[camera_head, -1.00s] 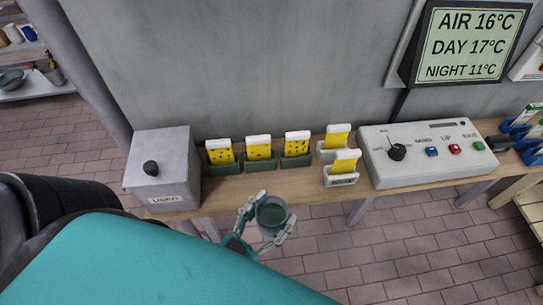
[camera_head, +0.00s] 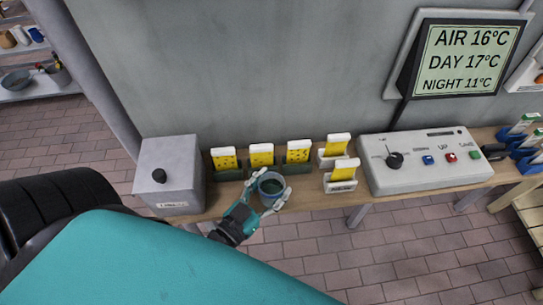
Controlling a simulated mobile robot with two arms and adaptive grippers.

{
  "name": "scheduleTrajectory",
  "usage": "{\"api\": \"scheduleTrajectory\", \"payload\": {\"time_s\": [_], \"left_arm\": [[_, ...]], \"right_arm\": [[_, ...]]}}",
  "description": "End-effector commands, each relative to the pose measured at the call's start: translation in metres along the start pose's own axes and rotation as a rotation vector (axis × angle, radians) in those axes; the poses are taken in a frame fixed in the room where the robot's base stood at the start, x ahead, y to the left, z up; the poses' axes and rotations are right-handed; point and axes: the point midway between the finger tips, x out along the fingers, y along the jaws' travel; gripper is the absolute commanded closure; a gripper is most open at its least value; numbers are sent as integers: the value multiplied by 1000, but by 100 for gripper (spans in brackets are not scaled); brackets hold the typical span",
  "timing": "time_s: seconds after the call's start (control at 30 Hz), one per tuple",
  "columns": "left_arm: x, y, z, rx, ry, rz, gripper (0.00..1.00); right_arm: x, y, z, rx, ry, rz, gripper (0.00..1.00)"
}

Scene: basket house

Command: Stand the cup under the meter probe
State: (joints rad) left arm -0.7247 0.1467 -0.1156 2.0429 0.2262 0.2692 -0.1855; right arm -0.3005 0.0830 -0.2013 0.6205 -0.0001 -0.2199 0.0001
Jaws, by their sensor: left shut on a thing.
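The cup (camera_head: 271,184) is a round, blue-grey vessel with a dark inside, seen from above. My left gripper (camera_head: 268,191) is shut on the cup, with its fingers on either side of it. The cup is upright or nearly so, at the front edge of the bench in front of the yellow cards; I cannot tell whether it touches the bench. I cannot make out a meter probe for certain. A grey control box (camera_head: 425,165) with a dial and coloured buttons stands on the bench to the right. My right gripper is not in view.
Several yellow cards in holders (camera_head: 262,156) stand along the bench (camera_head: 305,198). A grey box with a black knob (camera_head: 170,172) stands at the left end. A temperature sign (camera_head: 461,60) hangs on the wall. A shelf (camera_head: 38,92) is far left.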

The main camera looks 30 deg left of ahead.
Motion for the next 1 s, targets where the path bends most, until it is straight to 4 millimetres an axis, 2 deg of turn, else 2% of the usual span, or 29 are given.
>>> {"api": "scheduleTrajectory", "payload": {"time_s": [0.23, 0.27, 0.43, 0.87, 1.0], "left_arm": [[0, 0, 4, 0, 0, 0, 80], [0, 0, 3, 0, 0, 0, 41], [0, 0, 3, 0, 0, 0, 20], [0, 0, 0, 0, 0, 0, 20], [-16, 0, 3, 0, -6, 1, 20]], "right_arm": [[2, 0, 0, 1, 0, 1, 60], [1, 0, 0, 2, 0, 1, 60], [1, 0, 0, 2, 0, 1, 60], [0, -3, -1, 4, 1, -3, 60], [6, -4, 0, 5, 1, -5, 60]]}}
